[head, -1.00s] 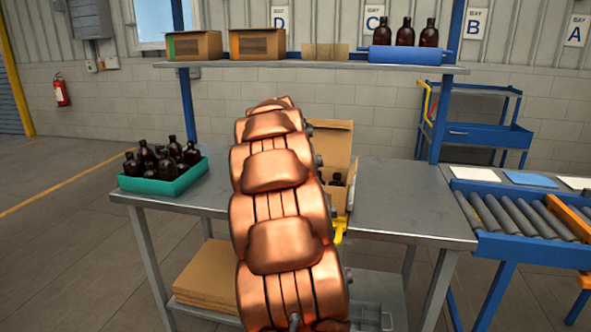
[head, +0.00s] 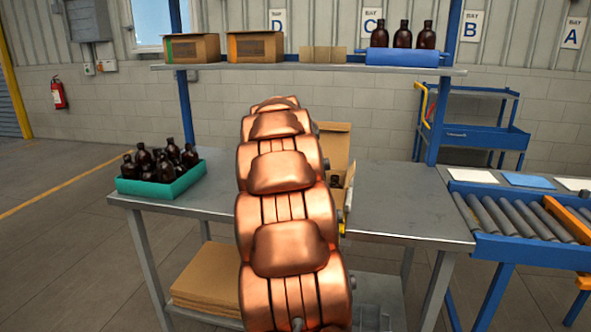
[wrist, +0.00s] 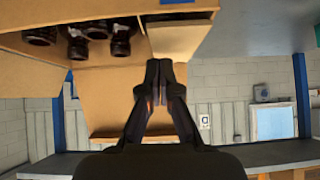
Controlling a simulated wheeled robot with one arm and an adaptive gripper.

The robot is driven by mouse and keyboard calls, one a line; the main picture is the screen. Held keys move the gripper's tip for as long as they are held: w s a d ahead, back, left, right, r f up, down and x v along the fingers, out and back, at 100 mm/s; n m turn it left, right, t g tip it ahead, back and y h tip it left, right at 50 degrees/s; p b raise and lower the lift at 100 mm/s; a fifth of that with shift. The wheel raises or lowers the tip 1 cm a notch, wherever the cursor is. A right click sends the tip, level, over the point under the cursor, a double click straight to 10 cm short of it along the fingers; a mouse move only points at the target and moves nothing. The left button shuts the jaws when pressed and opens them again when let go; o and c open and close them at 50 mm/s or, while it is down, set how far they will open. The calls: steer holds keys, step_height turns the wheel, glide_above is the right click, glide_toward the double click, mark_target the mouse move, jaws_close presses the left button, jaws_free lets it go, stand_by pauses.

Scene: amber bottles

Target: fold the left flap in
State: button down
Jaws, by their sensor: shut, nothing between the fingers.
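The cardboard box stands on the grey table, mostly hidden behind my copper arm in the head view, where its raised back flap (head: 336,142) shows. The wrist view is upside down. There the box wall (wrist: 30,55) is at top left with several dark bottles (wrist: 98,32) inside, and a tall flap (wrist: 108,98) shows below. A smaller side flap (wrist: 185,38), likely the left one, is at the top. My gripper (wrist: 158,66) is shut and empty, its fingertips close to that flap's edge. I cannot tell whether they touch it.
A teal tray (head: 163,190) of amber bottles stands at the table's left. The table's right side (head: 405,200) is bare. A shelf (head: 300,66) above holds small cartons and bottles. A roller conveyor (head: 510,215) is at the right, and flat cardboard (head: 207,285) lies below the table.

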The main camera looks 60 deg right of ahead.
steer(key=shift+r, duration=0.9)
steer(key=r, duration=0.1)
steer(key=r+p, duration=0.1)
steer(key=r, duration=0.1)
steer(key=shift+s+a+r, duration=0.1)
steer(key=shift+a+r, duration=0.05)
steer(key=shift+a, duration=0.05)
steer(key=v, duration=0.9)
steer(key=shift+a, duration=0.2)
